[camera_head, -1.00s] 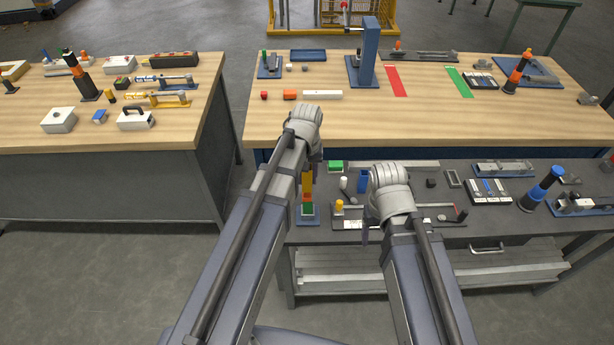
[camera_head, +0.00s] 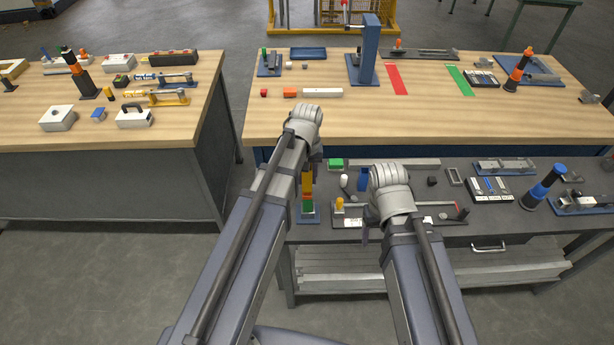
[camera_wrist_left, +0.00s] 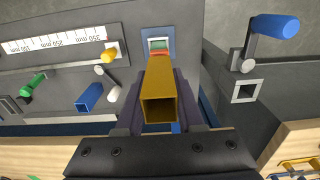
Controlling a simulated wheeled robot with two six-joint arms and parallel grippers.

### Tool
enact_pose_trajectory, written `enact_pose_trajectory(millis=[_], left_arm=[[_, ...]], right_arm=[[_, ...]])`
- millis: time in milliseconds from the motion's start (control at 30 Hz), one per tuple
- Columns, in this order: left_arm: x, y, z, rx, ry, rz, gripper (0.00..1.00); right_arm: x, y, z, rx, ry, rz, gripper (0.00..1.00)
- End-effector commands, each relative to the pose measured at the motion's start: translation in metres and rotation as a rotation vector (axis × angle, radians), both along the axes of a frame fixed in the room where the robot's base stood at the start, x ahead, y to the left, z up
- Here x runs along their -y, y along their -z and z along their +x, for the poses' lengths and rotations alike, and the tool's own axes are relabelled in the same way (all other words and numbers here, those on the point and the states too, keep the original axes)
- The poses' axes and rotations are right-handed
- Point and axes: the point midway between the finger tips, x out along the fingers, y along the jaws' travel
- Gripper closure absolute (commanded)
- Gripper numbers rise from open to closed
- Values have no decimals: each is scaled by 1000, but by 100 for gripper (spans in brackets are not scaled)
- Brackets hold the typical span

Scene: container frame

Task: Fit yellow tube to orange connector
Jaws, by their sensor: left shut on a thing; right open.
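The yellow tube (camera_wrist_left: 160,95) is a square hollow tube, held between the fingers of my left gripper (camera_head: 309,168) with its open end facing the wrist camera. It also shows in the head view (camera_head: 307,181), roughly upright. The orange connector (camera_wrist_left: 160,53) shows as a thin strip at the tube's far end in the left wrist view. Below it is a green piece (camera_head: 308,206) on a small blue base. The tube lines up with the connector, but I cannot tell whether it is seated. My right gripper (camera_head: 366,234) is open over the dark bench, largely hidden by its wrist.
A blue square tube (camera_wrist_left: 90,97), a yellow-topped knob (camera_wrist_left: 109,52) and a ruler strip (camera_wrist_left: 55,40) lie beside the held tube. The wooden table (camera_head: 330,122) rises behind the dark bench.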

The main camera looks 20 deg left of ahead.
Motion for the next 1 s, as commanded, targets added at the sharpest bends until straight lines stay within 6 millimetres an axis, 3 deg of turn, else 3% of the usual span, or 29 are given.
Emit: enact_pose_trajectory(millis=[1000], left_arm=[[0, 15, 0, 0, 0, 0, 100]], right_arm=[[0, 15, 0, 0, 0, 0, 28]])
